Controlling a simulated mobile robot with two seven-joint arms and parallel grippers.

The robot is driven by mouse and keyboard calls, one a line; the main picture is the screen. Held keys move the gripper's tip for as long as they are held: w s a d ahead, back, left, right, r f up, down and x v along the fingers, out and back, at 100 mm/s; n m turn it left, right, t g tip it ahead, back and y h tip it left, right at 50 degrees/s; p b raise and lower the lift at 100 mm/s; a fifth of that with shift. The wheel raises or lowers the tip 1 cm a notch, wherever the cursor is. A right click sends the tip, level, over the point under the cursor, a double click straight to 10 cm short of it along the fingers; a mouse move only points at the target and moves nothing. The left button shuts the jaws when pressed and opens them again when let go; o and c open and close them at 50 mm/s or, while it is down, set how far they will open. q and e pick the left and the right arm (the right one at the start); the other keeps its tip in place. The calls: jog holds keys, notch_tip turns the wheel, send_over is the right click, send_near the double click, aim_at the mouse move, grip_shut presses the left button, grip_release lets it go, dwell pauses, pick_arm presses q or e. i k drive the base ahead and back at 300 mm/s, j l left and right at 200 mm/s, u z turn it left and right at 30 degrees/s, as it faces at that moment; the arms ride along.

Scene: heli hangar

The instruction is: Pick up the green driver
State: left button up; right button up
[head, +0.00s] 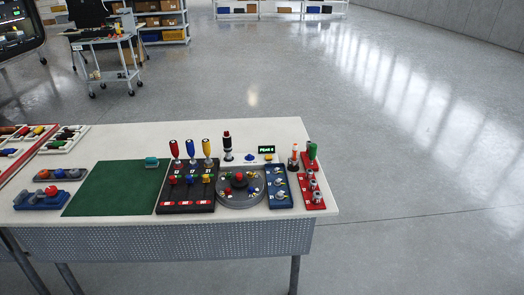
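A green-handled tool (313,150), which looks like the green driver, stands upright at the far right end of the table, at the back of a red rack (311,197). Its lower part is hard to make out at this size. An orange-and-white tool (294,155) stands just left of it. Neither of my grippers shows in the head view.
The white table (130,144) also holds red, blue and yellow upright handles (190,148) on a black panel, a round grey dial board (240,200), a blue panel (280,201) and a green mat (115,190). Open floor lies right of the table. A cart (106,60) stands behind.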

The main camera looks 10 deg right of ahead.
aim_at(313, 147)
jog(key=l+u, duration=0.25)
jog(key=u, duration=0.15)
jog(key=l+u, duration=0.6)
jog(key=u, duration=0.2)
jog(key=l+u, duration=0.2)
jog(key=l, duration=0.15)
jog(key=k+l+u, duration=0.2)
jog(key=l, duration=0.15)
jog(key=l+u, duration=0.2)
jog(key=k+l, duration=0.15)
jog(key=l, duration=0.2)
jog(key=k+l+u, duration=0.15)
jog(key=l, duration=0.25)
jog(key=k+l, duration=0.25)
jog(key=i+l+u, duration=0.05)
jog(key=l, duration=0.05)
